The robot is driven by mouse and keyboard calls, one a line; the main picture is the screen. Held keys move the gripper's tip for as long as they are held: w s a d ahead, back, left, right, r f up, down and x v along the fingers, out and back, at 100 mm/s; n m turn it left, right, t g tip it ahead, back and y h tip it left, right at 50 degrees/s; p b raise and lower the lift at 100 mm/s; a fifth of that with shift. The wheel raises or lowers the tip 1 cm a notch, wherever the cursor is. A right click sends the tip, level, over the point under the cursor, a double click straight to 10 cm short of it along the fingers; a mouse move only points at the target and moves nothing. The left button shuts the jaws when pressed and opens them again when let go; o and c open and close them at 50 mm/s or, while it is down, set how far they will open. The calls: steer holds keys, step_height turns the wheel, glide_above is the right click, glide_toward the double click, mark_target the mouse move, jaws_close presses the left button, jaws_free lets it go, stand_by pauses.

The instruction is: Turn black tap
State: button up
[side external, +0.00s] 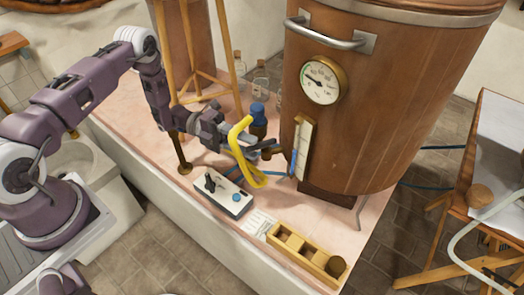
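A small dark tap (271,152) sticks out low on the left side of the large copper vessel (385,95). My gripper (253,144) reaches in from the left at the height of this tap, with its fingertips beside it. Whether they touch the tap is not clear. A yellow hose (244,167) hangs in front of the fingers and hides part of them, so I cannot tell whether they are open or shut.
A control box (222,193) with a black lever and blue knob stands in front, beside paper and a wooden rack (305,254). A blue-topped bottle (258,120) stands behind my gripper. A wooden tripod (203,70) is behind my arm.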

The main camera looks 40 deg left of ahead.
mark_target(256, 149)
steer(key=d, duration=0.4)
steer(key=shift+w+d, duration=0.25)
steer(key=shift+d, duration=0.05)
steer(key=shift+r, duration=0.1)
jaws_close()
steer(key=shift+n+t, duration=0.3)
steer(key=shift+t, duration=0.2)
steer(key=shift+w+d+n+t+y, duration=0.4)
steer(key=shift+n+t+y, duration=1.45)
steer(key=shift+t, duration=0.4)
steer(key=shift+w+d+n+t+y, duration=0.35)
steer(key=shift+n+t+y, duration=1.5)
steer(key=shift+t, duration=0.45)
steer(key=shift+w+d+n+t+y, duration=0.4)
steer(key=shift+n+t+y, duration=1.3)
steer(key=shift+n+t, duration=0.45)
steer(key=shift+a, duration=0.1)
